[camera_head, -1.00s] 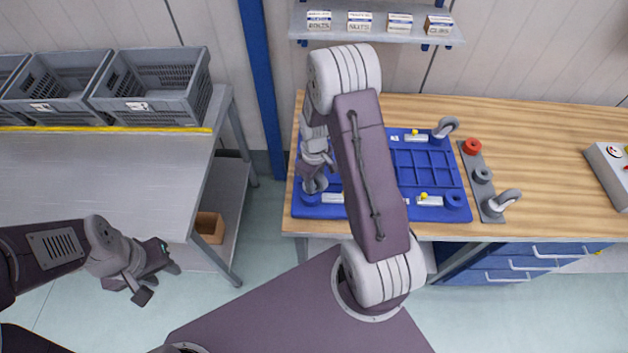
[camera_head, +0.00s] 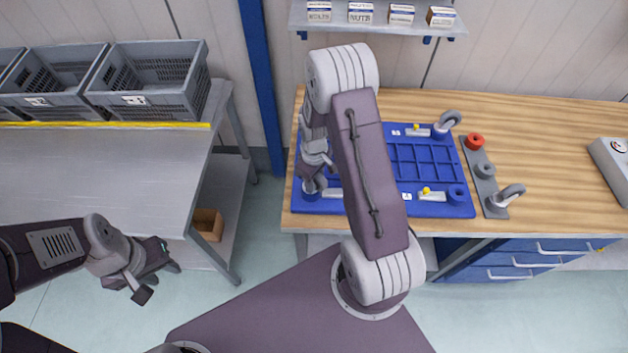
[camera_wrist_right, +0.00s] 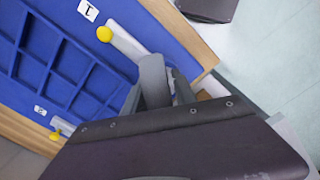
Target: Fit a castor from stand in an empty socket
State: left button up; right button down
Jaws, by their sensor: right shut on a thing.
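A blue board (camera_head: 421,160) with a grid of recesses lies on the wooden bench. A grey castor (camera_head: 447,120) stands at its far right corner. The near right corner has an empty round socket (camera_head: 456,194). A grey stand (camera_head: 481,158) to the right holds another castor (camera_head: 507,195) at its near end. My right gripper (camera_head: 313,178) is over the board's near left corner, shut on a grey castor (camera_head: 318,184). In the wrist view the grey castor (camera_wrist_right: 153,80) shows beside the dark gripper body; whether it is seated is hidden. My left gripper (camera_head: 158,280) is open and empty, off the left table.
My right arm hides the board's middle left. A grey control box (camera_head: 612,165) is at far right. Grey crates (camera_head: 150,80) stand on the left table.

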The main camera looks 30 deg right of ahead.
jog(key=shift+f, duration=0.25)
dwell(0.5)
jog(key=c, duration=0.9)
grip_release()
notch_tip(320, 180, up, 9)
jog(key=shift+r+b, duration=0.1)
jog(key=shift+b, duration=0.8)
